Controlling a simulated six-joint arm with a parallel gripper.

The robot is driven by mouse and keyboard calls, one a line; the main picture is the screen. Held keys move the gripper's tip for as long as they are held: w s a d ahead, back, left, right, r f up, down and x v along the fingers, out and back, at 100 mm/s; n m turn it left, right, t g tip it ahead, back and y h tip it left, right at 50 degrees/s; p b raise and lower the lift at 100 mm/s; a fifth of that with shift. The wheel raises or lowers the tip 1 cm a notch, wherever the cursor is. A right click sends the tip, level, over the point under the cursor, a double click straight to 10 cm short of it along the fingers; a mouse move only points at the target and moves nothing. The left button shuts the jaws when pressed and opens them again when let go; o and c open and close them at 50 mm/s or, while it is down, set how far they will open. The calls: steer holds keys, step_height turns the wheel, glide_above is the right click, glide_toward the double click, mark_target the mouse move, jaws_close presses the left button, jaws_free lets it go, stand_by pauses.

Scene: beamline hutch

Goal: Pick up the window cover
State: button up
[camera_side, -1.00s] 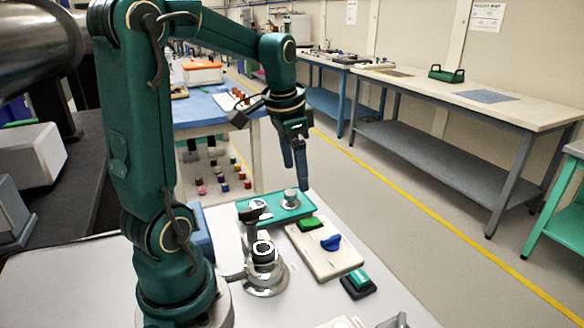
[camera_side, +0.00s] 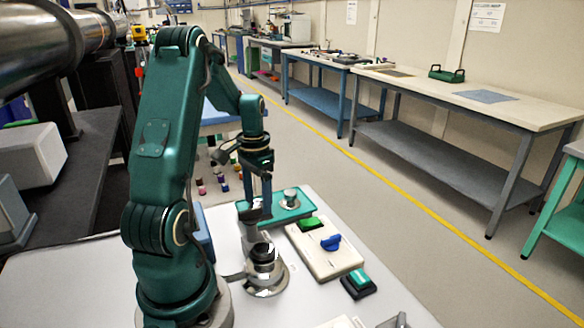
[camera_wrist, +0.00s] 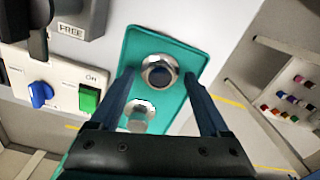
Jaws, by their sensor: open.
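The teal tray (camera_side: 303,209) bears two small silver metal pieces. One is a silver knobbed piece (camera_side: 290,196), which I take to be the silver round piece (camera_wrist: 139,113) in the wrist view. I cannot tell for certain which is the window cover. My gripper (camera_side: 259,210) points down over the left part of the tray, its two fingers apart and empty. In the wrist view my gripper (camera_wrist: 160,76) has the ring between its fingertips in the picture; no contact is visible.
A polished metal fixture (camera_side: 265,280) stands just in front of the tray. A pale panel (camera_side: 318,263) with a green switch (camera_side: 309,223) and a blue knob (camera_side: 330,242) lies to its right. A green-topped black button box (camera_side: 358,284) sits nearer. The table's front left is clear.

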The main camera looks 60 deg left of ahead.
mark_target(258, 204)
steer(key=c, duration=1.2)
steer(key=shift+r, duration=0.1)
step_height(258, 204, up, 10)
